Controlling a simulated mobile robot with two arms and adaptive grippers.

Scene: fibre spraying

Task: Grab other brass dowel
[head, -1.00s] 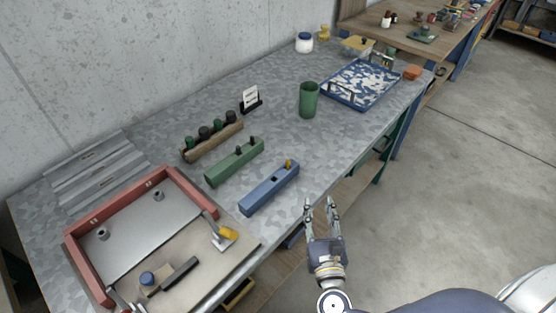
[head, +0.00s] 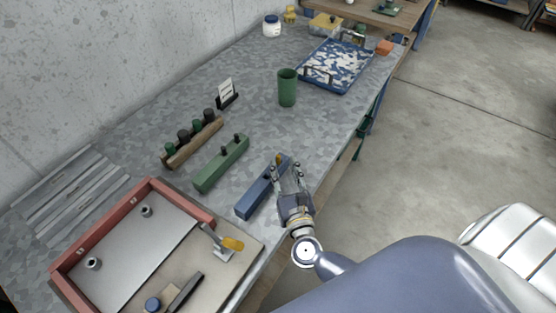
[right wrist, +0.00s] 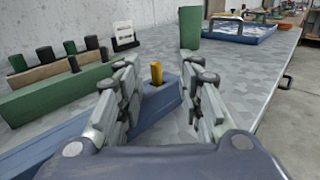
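A brass dowel (head: 279,159) stands upright in the far end of the blue block (head: 252,199) on the grey table. My right gripper (head: 287,168) is open and empty at that end of the block, and partly covers it in the head view. In the right wrist view the brass dowel (right wrist: 156,73) shows between the two spread fingers (right wrist: 160,88), a little beyond them and apart from both. The blue block (right wrist: 40,152) runs off to the lower left there. My left gripper is not in view.
A green block (head: 222,165) with dark pegs and a wooden rack (head: 193,143) stand left of the blue block. A green cup (head: 287,88) and a blue tray (head: 337,66) are farther back. A red-walled frame (head: 70,262) is at the near left. The table's edge is close on the right.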

